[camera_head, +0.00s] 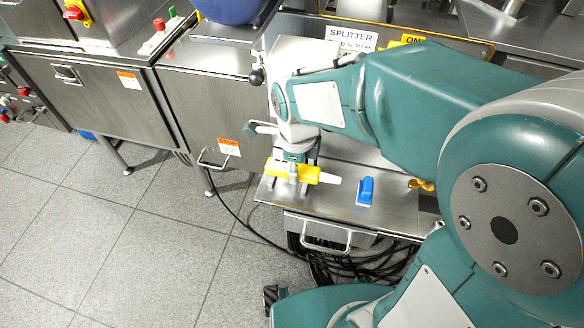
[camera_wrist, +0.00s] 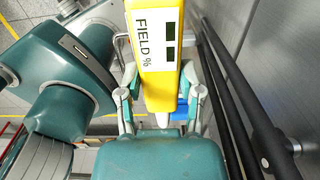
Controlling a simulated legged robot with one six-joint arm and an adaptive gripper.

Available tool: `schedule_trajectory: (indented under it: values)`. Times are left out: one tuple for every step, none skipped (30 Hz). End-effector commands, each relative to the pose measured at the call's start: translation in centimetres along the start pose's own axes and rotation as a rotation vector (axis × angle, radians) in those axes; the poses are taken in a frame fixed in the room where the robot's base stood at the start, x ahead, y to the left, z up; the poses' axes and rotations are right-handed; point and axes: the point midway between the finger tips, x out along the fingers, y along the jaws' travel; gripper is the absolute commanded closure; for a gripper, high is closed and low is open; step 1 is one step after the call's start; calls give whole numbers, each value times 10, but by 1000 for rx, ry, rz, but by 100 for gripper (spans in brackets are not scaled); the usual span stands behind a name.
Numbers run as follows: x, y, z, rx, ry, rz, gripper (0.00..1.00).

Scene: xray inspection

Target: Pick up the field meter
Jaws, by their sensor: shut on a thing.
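The field meter (camera_head: 315,175) is a yellow, long device with a pale tapered tip pointing right in the head view. It is over the left part of a steel table (camera_head: 335,212). In the wrist view the yellow meter (camera_wrist: 153,80) shows its white label reading "FIELD %" and dark display windows. My gripper (camera_head: 291,172) is around the meter's body from above, shut on it. In the wrist view my gripper's fingers (camera_wrist: 161,95) are on both sides of the meter. The head view does not clearly show whether the meter touches the table.
A blue block (camera_head: 365,191) with a pale base stands on the table right of the meter. A small yellow object (camera_head: 421,184) lies farther right, partly by my arm. Steel cabinets (camera_head: 112,100) stand at left. Black cables (camera_head: 350,262) hang below the table. Floor at left is clear.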

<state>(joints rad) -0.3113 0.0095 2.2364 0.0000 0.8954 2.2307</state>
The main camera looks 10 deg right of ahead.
Motion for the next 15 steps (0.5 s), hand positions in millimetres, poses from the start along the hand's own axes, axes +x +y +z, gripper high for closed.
schedule_trajectory:
  values:
    - [-11, 6, -4, 0, -5, -6, 100]
    - [-16, 10, -6, -1, -4, -5, 100]
    - [-23, 16, -10, -1, -4, -5, 100]
    - [-29, 20, -12, -1, -4, -6, 100]
    - [-31, 25, -15, -1, -3, -4, 100]
    - [-34, 32, -20, -2, -2, -3, 100]
    - [-36, 37, -23, -2, -3, -4, 100]
    - [-39, 42, -26, -2, -3, -4, 100]
    - [-42, 49, -30, -2, -3, -3, 100]
    - [-45, 53, -33, -2, -3, -4, 100]
    - [-47, 58, -36, -2, -3, -4, 100]
    - [-50, 63, -40, -2, -2, -3, 100]
    - [-52, 67, -42, -1, -3, -4, 100]
    - [-54, 71, -44, -1, -3, -4, 100]
    - [-56, 76, -48, -1, -2, -2, 100]
